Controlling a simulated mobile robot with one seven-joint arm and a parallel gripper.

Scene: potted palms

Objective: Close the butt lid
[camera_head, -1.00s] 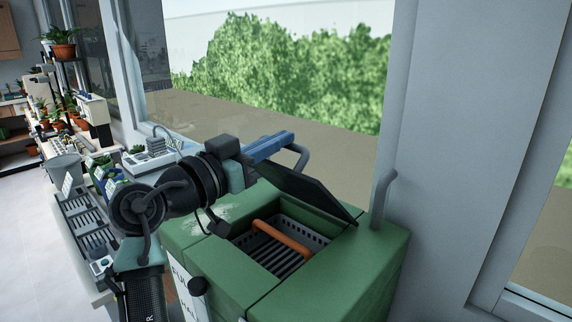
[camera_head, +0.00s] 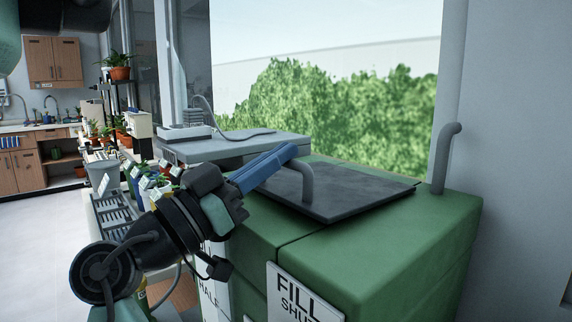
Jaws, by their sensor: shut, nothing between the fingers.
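The butt is a green box (camera_head: 380,240) at the right. Its dark grey flat lid (camera_head: 350,193) lies over the opening, looking level or nearly so; I cannot tell whether a slight gap is left at its edge. A grey bent handle (camera_head: 309,185) stands on the lid's left part. The inside of the butt is hidden. My gripper (camera_head: 290,152), with blue fingers, is shut and empty just above the lid's left side, close to the handle. I cannot tell whether the fingers touch the lid or handle.
A white sign (camera_head: 300,295) reading "FILL SHUT" is on the butt's front. A grey pipe (camera_head: 445,155) rises at its back right by the window. A grey bench (camera_head: 240,147) stands behind; potted plants (camera_head: 118,70) are at the left. The floor at far left is clear.

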